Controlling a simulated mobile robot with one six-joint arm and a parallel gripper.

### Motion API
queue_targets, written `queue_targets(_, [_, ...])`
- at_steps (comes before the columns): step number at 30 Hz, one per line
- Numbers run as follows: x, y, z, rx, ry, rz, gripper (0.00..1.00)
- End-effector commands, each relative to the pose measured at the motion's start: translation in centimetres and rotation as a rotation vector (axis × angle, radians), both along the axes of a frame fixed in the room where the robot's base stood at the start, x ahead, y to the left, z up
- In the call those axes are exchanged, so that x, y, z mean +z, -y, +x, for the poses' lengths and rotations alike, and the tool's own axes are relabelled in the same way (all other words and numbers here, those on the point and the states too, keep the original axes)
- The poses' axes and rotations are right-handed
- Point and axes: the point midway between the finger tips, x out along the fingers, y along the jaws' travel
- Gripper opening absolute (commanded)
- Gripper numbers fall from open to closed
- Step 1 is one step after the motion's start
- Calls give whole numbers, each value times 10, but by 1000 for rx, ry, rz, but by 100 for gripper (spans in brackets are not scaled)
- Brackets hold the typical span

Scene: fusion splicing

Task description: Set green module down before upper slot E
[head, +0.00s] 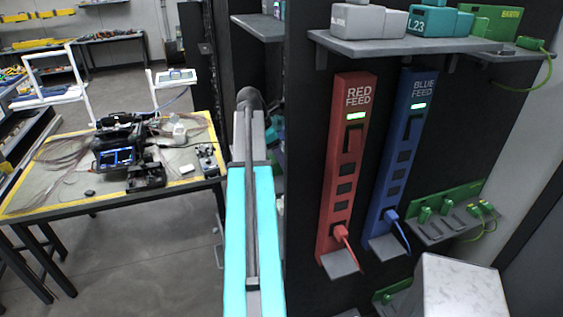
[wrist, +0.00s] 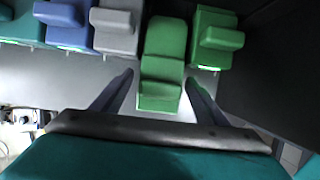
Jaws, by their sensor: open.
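A green module (wrist: 163,50) stands on a grey shelf (wrist: 60,85) in the wrist view, jutting out in front of the row. My gripper (wrist: 160,78) is open, with one finger on each side of its front part. Small gaps show between the module and both fingers, so it looks ungripped. A second green module (wrist: 215,40) sits just to the right, further back. Slot lettering is not readable in the wrist view, so I cannot tell which slot is E. My gripper does not show in the head view.
In the wrist view, a grey module (wrist: 115,28), a blue module (wrist: 66,25) and a teal module stand to the left. In the head view, a red feed strip (head: 345,170) and a blue feed strip (head: 398,160) hang on a dark panel. A cluttered table (head: 60,205) stands left.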

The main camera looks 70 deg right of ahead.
Motion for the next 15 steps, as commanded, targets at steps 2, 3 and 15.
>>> queue_targets(2, [6,-2,3,0,1,-1,67])
queue_targets(3, [10,-2,4,1,1,-1,67])
queue_targets(15, [50,-13,17,1,0,0,67])
